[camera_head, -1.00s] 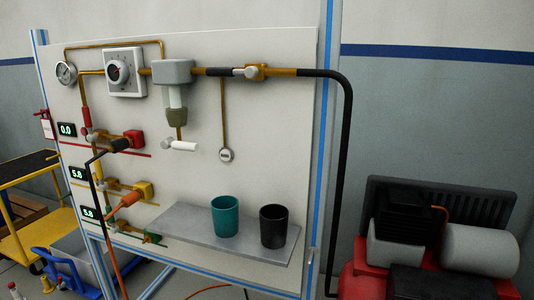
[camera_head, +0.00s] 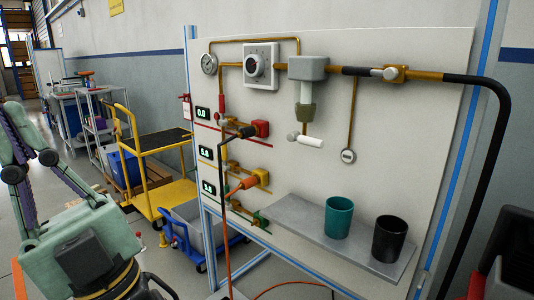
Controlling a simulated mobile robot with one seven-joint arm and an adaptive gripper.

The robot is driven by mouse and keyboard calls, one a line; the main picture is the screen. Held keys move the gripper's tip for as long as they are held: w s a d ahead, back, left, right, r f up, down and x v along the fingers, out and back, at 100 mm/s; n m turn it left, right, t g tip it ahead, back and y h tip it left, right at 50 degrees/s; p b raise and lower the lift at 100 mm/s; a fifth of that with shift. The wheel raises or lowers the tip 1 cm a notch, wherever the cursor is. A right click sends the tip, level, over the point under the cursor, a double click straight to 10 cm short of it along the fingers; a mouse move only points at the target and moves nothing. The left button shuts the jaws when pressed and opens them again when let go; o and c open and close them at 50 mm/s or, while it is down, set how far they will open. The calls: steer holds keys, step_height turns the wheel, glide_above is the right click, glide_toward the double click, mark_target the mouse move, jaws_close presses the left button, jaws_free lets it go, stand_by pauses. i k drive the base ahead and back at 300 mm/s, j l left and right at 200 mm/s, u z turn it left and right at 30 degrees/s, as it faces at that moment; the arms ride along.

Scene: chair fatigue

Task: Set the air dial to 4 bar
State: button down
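My gripper is not in view, and nothing is seen touching the dial.
A shelf (camera_head: 290,225) juts from the panel with a teal cup (camera_head: 338,217) and a black cup (camera_head: 388,238). A yellow cart (camera_head: 150,142) and a blue trolley (camera_head: 190,237) stand left. A mint-green machine (camera_head: 85,240) fills the lower left. Hoses hang before the panel.

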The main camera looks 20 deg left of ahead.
mark_target(254, 65)
steer(key=u, duration=0.55)
steer(key=i+j+u, duration=0.1)
steer(key=u, duration=0.25)
steer(key=i+j+u, duration=0.1)
steer(key=u, duration=0.3)
steer(key=i+u, duration=0.2)
steer(key=u, duration=0.15)
